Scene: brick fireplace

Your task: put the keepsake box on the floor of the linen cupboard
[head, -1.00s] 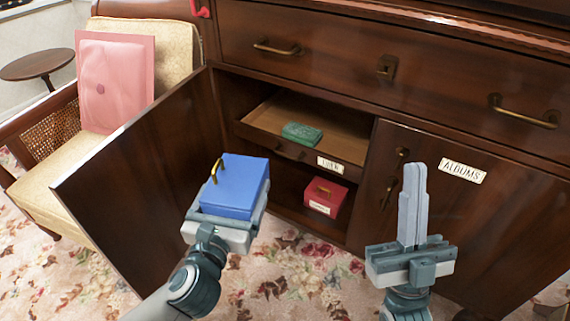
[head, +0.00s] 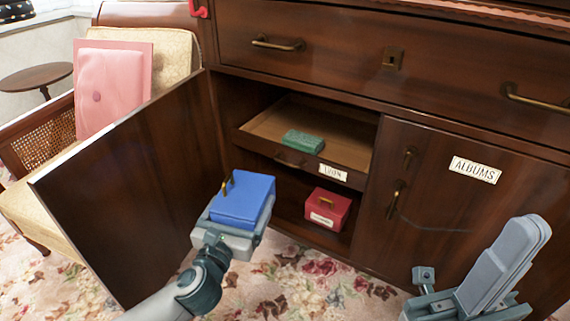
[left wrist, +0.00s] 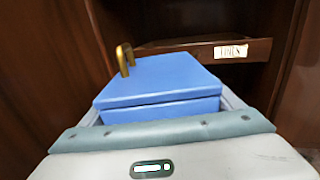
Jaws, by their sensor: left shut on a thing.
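The keepsake box (head: 243,199) is blue with a brass handle on its lid. My left gripper (head: 230,227) is shut on it and holds it in front of the open left side of the cupboard. In the left wrist view the box (left wrist: 165,85) sits between the fingers, lid up, with the cupboard opening beyond it. The linen cupboard (head: 285,235) has its left door (head: 130,190) swung open. Its floor shows below a pulled-out inner tray. My right gripper (head: 505,265) is empty, its fingers together, at lower right.
A red box (head: 327,209) with a label stands on the cupboard floor, towards the right. A green box (head: 303,141) lies in the labelled tray (head: 350,175) above. Floor left of the red box looks free. The ALBUMS door (head: 440,200) is shut. A chair (head: 45,190) stands left.

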